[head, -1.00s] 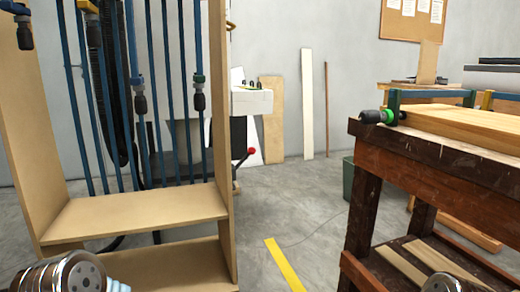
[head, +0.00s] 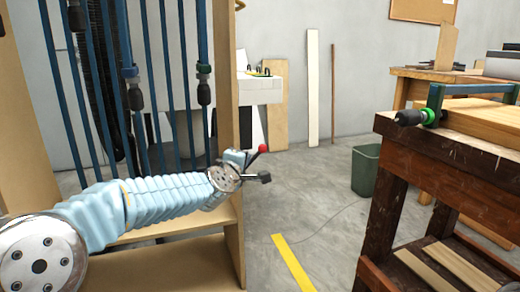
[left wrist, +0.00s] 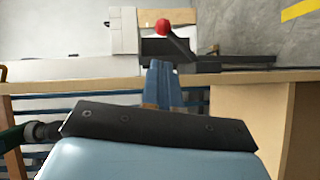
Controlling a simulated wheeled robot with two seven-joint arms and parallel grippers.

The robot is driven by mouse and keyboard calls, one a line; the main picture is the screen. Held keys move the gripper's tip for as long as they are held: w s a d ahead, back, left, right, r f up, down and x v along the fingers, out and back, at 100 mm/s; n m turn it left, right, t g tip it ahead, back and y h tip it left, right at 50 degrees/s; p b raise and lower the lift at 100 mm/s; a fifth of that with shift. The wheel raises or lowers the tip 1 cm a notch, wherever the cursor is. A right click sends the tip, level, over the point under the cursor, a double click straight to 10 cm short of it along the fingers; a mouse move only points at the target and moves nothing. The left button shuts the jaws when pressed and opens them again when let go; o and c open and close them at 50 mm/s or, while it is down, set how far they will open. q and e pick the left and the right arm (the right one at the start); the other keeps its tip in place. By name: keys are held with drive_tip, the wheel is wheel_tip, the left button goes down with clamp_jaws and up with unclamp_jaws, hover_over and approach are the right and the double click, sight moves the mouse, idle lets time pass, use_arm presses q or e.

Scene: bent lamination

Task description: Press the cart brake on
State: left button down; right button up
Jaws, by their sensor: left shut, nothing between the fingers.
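A black lever with a red ball knob (head: 263,148), which looks like the brake, shows just right of the wooden rack's upright in the head view. In the left wrist view the red knob (left wrist: 162,26) is at the top middle, on a black arm rising from a dark bar (left wrist: 215,64). My left gripper (head: 237,157) reaches across the front of the rack, with the knob just to its right in the picture. In the left wrist view its blue fingers (left wrist: 160,68) are shut and empty, pointing towards the lever with a visible gap. My right gripper is out of view.
The wooden rack (head: 230,90) with blue clamps (head: 165,75) stands close to my left arm. A brown workbench (head: 440,165) is at the right, with a green bin (head: 366,170) behind it. The floor between, with yellow tape (head: 291,263), is clear.

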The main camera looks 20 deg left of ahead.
sight(253, 160)
use_arm(q)
drive_tip(key=w+f, duration=0.1)
drive_tip(key=w, duration=0.9)
drive_tip(key=shift+a+f, duration=0.1)
idle(0.3)
